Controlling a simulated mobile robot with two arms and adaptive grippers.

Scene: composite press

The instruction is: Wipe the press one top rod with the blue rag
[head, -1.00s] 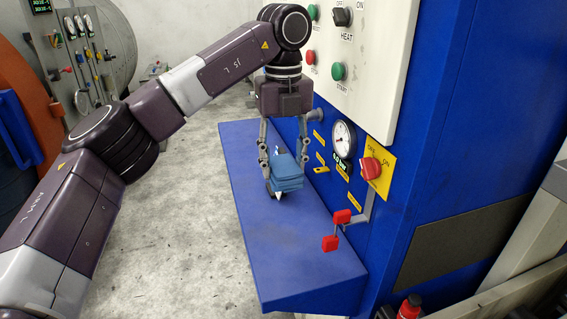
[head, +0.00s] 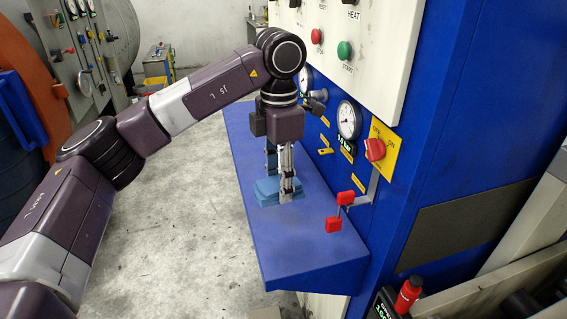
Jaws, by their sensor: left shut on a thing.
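The blue rag (head: 268,193) is a folded blue cloth at the blue shelf of the press, in the head view. My left gripper (head: 280,180) points down with its fingers at the rag and is shut on it. The rag appears to be at the shelf top; whether it touches the surface I cannot tell. The press (head: 440,130) is a large blue machine on the right. I cannot make out its top rod in this view. My right gripper is not in view.
The blue shelf (head: 300,245) juts out from the press. The grey floor (head: 185,230) at left is clear.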

